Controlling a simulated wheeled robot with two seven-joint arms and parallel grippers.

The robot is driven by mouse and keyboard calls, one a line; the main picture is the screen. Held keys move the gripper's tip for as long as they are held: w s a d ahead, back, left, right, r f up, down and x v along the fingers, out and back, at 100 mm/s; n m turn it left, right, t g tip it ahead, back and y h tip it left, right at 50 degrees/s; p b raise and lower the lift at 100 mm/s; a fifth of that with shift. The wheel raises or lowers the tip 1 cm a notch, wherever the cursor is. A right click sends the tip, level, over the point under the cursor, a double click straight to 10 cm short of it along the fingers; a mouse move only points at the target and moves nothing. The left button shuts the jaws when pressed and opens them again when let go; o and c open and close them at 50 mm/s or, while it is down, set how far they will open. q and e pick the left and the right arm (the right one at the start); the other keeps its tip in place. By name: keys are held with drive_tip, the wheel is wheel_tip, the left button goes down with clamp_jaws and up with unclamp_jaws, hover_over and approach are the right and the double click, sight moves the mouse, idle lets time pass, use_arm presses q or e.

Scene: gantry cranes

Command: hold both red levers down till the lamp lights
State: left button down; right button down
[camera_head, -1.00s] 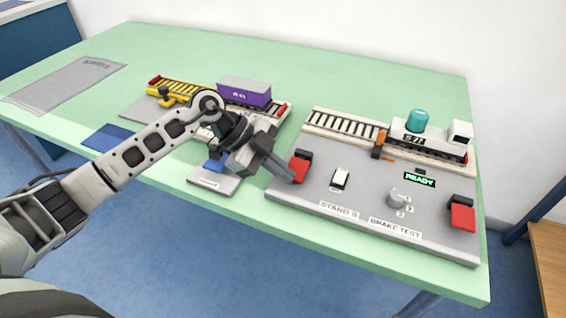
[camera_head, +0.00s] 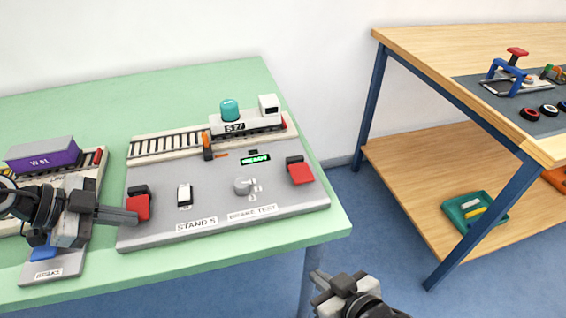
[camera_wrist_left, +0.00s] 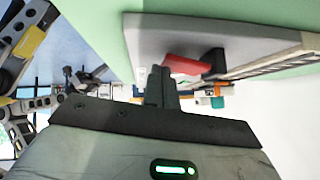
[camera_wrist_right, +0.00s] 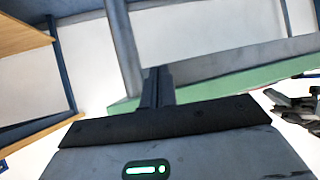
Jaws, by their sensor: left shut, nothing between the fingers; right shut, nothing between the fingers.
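The grey brake stand (camera_head: 215,215) carries a left red lever (camera_head: 138,206) and a right red lever (camera_head: 300,172) at its two ends. My left gripper (camera_head: 133,216) is shut and empty, its tips at the left lever in the head view; contact is unclear. In the left wrist view the red lever (camera_wrist_left: 187,65) lies just beyond the shut fingers (camera_wrist_left: 161,87). My right gripper (camera_head: 318,278) is shut and empty, off the table's front edge, below and apart from the right lever. A teal dome (camera_head: 230,111), possibly the lamp, looks unlit. A small display (camera_head: 255,159) shows green text.
A white switch (camera_head: 185,196) and a grey knob (camera_head: 243,186) stand between the levers. A purple wagon (camera_head: 43,155) and a brake pad (camera_head: 50,272) are at left. The green table (camera_head: 310,237) ends before a wooden bench (camera_head: 440,45); floor lies between.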

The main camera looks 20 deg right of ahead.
drive_tip(key=w+d+r+n+t+h, duration=0.25)
drive_tip(key=w+d+n+h, duration=0.2)
drive_tip(key=d, duration=0.95)
drive_tip(key=w+r+t, duration=0.2)
drive_tip(key=w+r, duration=0.5)
drive_tip(key=w+a+r+n+t+y, duration=0.3)
drive_tip(key=w+r+t+y, duration=0.25)
drive_tip(key=r, duration=0.55)
drive_tip(key=a+r+n+g+y, duration=0.8)
drive_tip(key=a+n+g+y, duration=0.3)
drive_tip(key=y, duration=0.4)
drive_tip(key=d+f+m+g+h, duration=0.3)
drive_tip(key=d+f+g+h, duration=0.1)
drive_tip(key=d+g+h, duration=0.6)
drive_tip(key=shift+s+d, duration=0.3)
drive_tip(key=shift+d, duration=0.45)
drive_tip(key=shift+a+f, duration=0.1)
